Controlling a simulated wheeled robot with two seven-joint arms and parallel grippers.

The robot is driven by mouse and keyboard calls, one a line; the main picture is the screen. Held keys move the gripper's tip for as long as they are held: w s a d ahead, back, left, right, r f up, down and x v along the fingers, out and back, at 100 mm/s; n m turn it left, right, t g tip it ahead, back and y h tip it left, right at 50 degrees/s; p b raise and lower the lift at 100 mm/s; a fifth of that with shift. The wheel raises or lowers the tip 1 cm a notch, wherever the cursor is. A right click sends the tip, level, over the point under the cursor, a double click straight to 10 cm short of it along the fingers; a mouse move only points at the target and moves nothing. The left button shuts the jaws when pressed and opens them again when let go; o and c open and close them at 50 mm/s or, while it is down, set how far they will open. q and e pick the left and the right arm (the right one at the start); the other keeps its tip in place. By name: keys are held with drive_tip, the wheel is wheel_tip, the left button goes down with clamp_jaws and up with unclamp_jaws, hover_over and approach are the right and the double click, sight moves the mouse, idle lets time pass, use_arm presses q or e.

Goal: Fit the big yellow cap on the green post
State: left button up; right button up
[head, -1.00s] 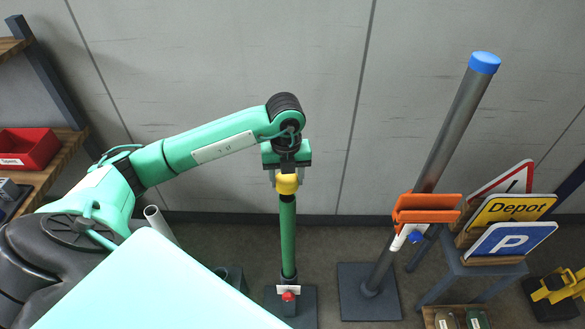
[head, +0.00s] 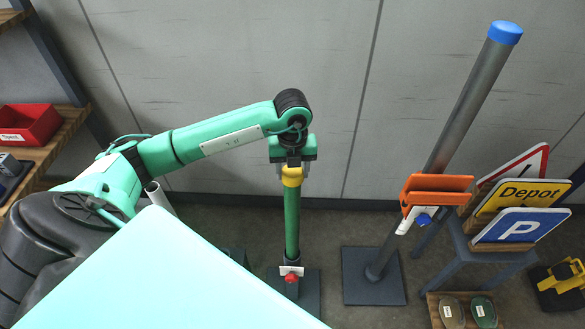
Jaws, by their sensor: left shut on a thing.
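The green post (head: 292,222) stands upright on a dark square base, with a red knob and a white tag near its foot. The big yellow cap (head: 292,177) is at the top of the post, in line with it. My left gripper (head: 292,166) points down and is shut on the yellow cap. The fingers hide part of the cap, and I cannot tell how far down it sits on the post. My right gripper is not in view.
A grey post with a blue cap (head: 506,32) and an orange bracket (head: 436,188) stands to the right. Signs, including Depot (head: 517,203) and a blue P sign (head: 519,229), stand on a stool. A red bin (head: 29,124) is on the left shelf.

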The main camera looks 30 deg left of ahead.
sight(292, 171)
use_arm(q)
drive_tip(key=shift+s, duration=0.1)
drive_tip(key=shift+f, duration=0.2)
idle(0.4)
drive_tip(key=o, duration=1)
drive_tip(key=shift+o, duration=0.2)
drive_tip(key=shift+r+b, duration=0.35)
drive_tip(key=shift+b, duration=0.05)
wheel_tip(292, 171, up, 13)
drive_tip(key=b, duration=0.2)
drive_tip(key=shift+b, duration=0.4)
